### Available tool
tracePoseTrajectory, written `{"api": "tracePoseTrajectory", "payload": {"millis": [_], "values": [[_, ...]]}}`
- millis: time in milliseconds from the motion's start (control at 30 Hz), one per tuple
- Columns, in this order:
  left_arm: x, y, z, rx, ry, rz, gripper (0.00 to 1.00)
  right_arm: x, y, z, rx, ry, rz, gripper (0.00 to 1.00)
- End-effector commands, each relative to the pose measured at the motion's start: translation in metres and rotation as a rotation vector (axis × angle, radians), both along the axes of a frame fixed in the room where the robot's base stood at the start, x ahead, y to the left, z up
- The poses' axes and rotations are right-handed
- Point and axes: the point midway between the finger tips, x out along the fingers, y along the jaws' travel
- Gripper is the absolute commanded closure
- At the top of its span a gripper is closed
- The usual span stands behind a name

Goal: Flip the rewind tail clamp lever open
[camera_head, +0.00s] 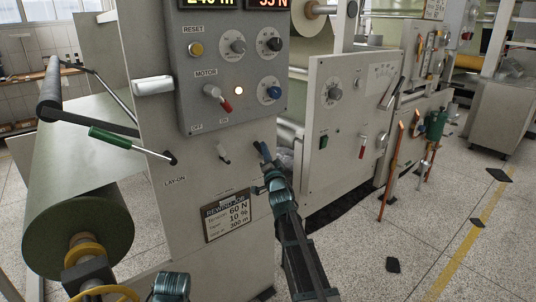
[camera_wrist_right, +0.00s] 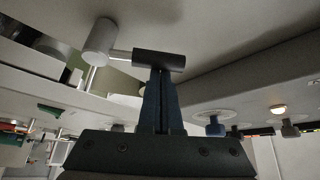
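In the right wrist view a lever with a dark cylindrical grip (camera_wrist_right: 160,60), a thin rod and a pale grey hub (camera_wrist_right: 100,41) stands out from the panel. My right gripper (camera_wrist_right: 162,78) has its two fingers close together, their tips at the grip's near edge. They seem to meet the grip; I cannot tell if they touch it. In the head view my right gripper (camera_head: 262,151) is by the panel's right edge and seems to hide this lever. A dark teal part of my left arm (camera_head: 171,287) shows at the bottom; its fingers cannot be made out.
The grey control box (camera_head: 232,70) with knobs and a lit lamp overhangs above. A small lever (camera_head: 222,153) is on the panel to the left of my right gripper. A green-handled bar (camera_head: 110,138) and a large green roll (camera_head: 75,215) are at left.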

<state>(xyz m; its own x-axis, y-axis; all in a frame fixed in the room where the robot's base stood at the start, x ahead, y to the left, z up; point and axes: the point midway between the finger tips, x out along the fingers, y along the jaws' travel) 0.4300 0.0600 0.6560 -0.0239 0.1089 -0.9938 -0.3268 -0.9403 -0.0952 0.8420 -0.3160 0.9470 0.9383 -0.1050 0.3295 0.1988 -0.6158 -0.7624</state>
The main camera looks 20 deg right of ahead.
Motion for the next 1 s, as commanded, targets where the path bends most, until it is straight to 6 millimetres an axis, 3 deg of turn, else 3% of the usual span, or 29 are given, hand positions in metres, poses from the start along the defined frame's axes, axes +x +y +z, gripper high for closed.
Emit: {"api": "tracePoseTrajectory", "payload": {"millis": [300, 1000], "values": [[0.0, 0.0, -0.0148, 0.0, 0.0, 0.0, 1.0, -0.0014, 0.0074, -0.0062, -0.106, -0.032, 0.001, 1.0], [0.0, 0.0, -0.0152, 0.0, 0.0, 0.0, 1.0, -0.0018, 0.0086, -0.0049, -0.126, -0.04, 0.001, 1.0]]}}
